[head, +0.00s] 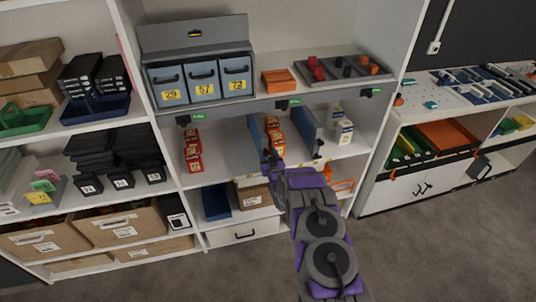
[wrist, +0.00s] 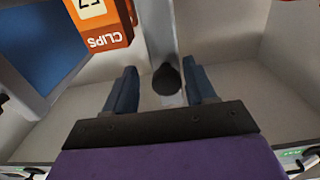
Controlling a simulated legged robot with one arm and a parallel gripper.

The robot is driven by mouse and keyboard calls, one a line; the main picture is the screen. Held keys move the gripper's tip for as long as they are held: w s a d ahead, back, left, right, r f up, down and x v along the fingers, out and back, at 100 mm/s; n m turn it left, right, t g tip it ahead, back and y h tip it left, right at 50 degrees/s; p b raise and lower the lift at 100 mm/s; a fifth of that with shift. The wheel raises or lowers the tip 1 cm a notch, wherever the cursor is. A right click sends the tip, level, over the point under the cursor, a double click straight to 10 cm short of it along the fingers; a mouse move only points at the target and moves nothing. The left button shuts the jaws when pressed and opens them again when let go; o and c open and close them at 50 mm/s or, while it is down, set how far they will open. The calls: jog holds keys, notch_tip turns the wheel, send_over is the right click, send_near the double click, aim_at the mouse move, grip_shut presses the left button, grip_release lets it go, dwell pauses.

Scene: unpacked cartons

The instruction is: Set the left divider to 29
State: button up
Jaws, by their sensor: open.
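The left divider (head: 254,137) is an upright blue-grey panel on the middle shelf, between the red boxes (head: 192,150) and the orange boxes (head: 274,135). My gripper (head: 270,160) is at its front end, partly hidden by my arm. In the wrist view, which looks turned upside down, the divider (wrist: 158,30) runs between my open fingers (wrist: 161,80). Its round black knob (wrist: 167,79) sits between the fingers, with a gap visible on each side. I cannot read a scale position for the divider.
The right divider (head: 308,128) stands beyond the orange boxes, with white bottles (head: 343,130) to its right. An orange box marked CLIPS (wrist: 101,22) is close beside the left divider. Bins labelled 29, 57 and 72 (head: 204,79) stand on the shelf above.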

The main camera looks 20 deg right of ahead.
jog(key=s+p, duration=0.2)
jog(key=s, duration=1.5)
jog(key=shift+p, duration=0.35)
jog(key=shift+d, duration=0.1)
notch_tip(320, 180, up, 8)
jog(key=w+g, duration=0.3)
jog(key=g, duration=0.2)
jog(key=s+a+r+g, duration=0.2)
jog(key=s+r+g, duration=0.3)
jog(key=s+r, duration=0.45)
jog(key=s+a+r+g, duration=0.2)
jog(key=s+r, duration=0.3)
jog(key=s, duration=0.9)
jog(key=s+a+r+g, duration=0.2)
jog(key=s+r+g, duration=0.2)
jog(key=s, duration=1)
jog(key=s+a+r+g, duration=0.3)
jog(key=s+r, duration=0.4)
jog(key=s, duration=0.7)
jog(key=shift+g, duration=0.4)
